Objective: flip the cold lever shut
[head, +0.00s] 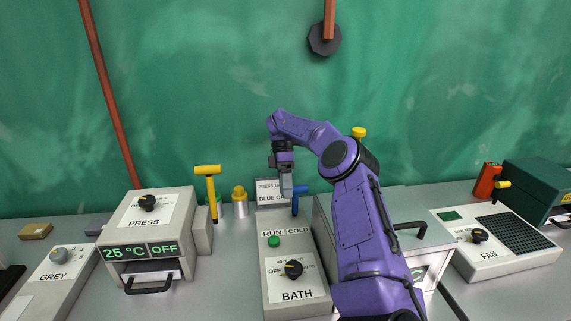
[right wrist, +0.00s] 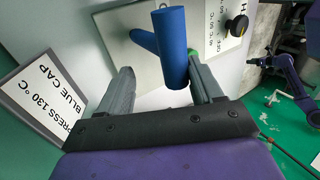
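The cold lever is a blue handle (head: 299,200) on the back right of the bath box, behind the COLD label. In the right wrist view the blue lever (right wrist: 173,48) stands up between and beyond the two fingers. My right gripper (head: 286,190) points down just left of the lever in the head view. Its fingers (right wrist: 162,85) are spread, with a gap on the left finger's side and the lever close to the right finger. Whether they touch is unclear. My left gripper is outside the head view; a small purple arm shows at the right of the right wrist view.
The bath box (head: 296,290) has a green RUN button (head: 274,241) and a black dial (head: 293,269). A press (head: 150,235) with a yellow lever (head: 210,190) stands left. A yellow-topped container (head: 240,200) is near the gripper. A fan unit (head: 495,245) is at right.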

